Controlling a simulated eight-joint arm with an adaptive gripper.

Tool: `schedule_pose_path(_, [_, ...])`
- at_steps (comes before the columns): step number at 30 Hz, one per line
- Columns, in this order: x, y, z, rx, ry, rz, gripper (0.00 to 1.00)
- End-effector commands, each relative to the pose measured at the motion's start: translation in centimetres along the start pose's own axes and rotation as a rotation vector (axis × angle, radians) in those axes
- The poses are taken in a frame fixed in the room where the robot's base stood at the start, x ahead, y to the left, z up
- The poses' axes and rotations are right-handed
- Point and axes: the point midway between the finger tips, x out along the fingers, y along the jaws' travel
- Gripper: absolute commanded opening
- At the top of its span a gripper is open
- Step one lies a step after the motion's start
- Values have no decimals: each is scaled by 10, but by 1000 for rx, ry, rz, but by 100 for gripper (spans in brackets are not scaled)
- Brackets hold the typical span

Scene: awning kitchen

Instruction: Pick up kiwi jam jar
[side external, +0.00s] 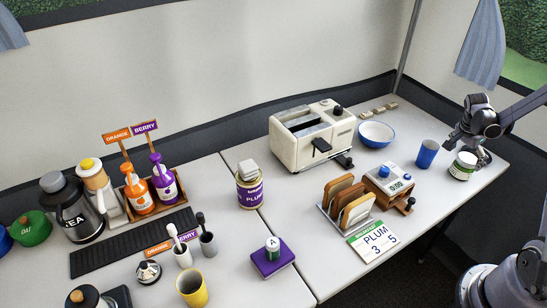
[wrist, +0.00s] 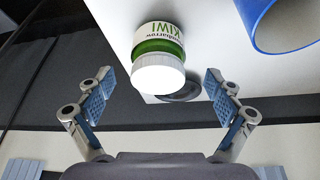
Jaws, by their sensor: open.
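The kiwi jam jar (side external: 462,166) has a white lid and a white and green label; it stands near the right end of the counter in the side external view. In the wrist view the jar (wrist: 158,50) shows the word KIWI, with its white lid between and slightly beyond my fingertips. My gripper (wrist: 153,92) is open, with one blue-padded finger on each side of the jar and a visible gap on both sides.
A blue cup (side external: 427,153) stands close to the left of the jar; it also shows in the wrist view (wrist: 285,25). The counter's front edge is near the jar.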

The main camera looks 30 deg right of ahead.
Motion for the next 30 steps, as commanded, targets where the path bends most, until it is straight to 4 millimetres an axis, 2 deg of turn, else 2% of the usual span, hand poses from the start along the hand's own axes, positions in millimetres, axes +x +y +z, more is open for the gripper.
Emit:
schedule_pose_path(10, [42,2,-3,1,0,0,92])
schedule_pose_path(15, [50,2,-3,0,0,0,92])
schedule_pose_path(21, [50,2,-3,0,0,0,92])
schedule_pose_path(23, [49,2,-3,0,0,0,77])
schedule_pose_path(28, [49,2,-3,0,0,0,28])
schedule_pose_path(29, [49,2,-3,0,0,0,23])
schedule_pose_path(30, [49,2,-3,0,0,0,23])
